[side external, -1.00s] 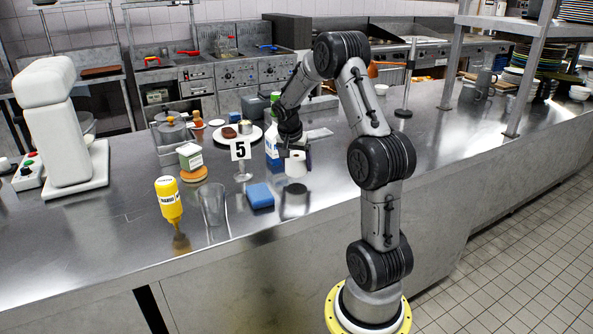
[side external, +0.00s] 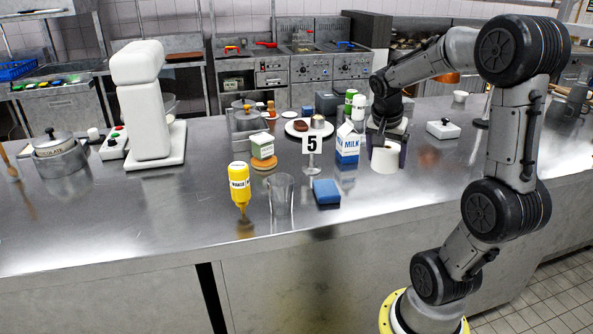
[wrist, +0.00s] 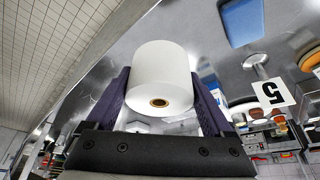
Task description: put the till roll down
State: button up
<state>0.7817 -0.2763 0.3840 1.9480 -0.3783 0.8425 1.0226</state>
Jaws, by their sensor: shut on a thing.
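The till roll (side external: 385,160) is a white cylinder, held upright at the counter just right of the milk carton. My gripper (side external: 388,148) points down and is shut on it, one finger on each side. In the wrist view, the roll (wrist: 160,65) sits between the two dark fingers (wrist: 160,88), its brown core hole facing the camera. No clear gap shows under the roll in the side view, but I cannot tell whether it touches the counter.
The milk carton (side external: 347,146) stands close on the left. Further left are the number 5 stand (side external: 312,146), blue sponge (side external: 327,192), clear glass (side external: 281,195) and mustard bottle (side external: 240,186). A small white box (side external: 443,130) lies right. The counter (side external: 365,200) in front is bare.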

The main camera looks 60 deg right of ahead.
jog(key=shift+n, duration=0.4)
jog(key=shift+n+t, duration=0.5)
jog(key=shift+n, duration=0.3)
jog(key=w+r, duration=0.1)
jog(key=w+d+r, duration=0.1)
jog(key=shift+w+d+r, duration=0.2)
jog(key=shift+w+r, duration=0.05)
jog(key=shift+w, duration=0.15)
jog(key=w+a+r+n+t+y, duration=0.15)
jog(key=w+n, duration=0.65)
jog(key=w, duration=1.5)
jog(key=w+a+f+n, duration=0.1)
jog(key=w+a+f, duration=0.2)
jog(key=w, duration=0.1)
jog(key=w+a+f+n+t+y, duration=0.1)
jog(key=w+a+f, duration=0.3)
jog(key=w, duration=0.1)
jog(key=w+a+f+n, duration=0.1)
jog(key=w+a+f, duration=0.3)
jog(key=shift+w+f+t, duration=0.15)
jog(key=shift+t, duration=0.1)
jog(key=shift+f, duration=2.7)
jog(key=shift+f, duration=0.1)
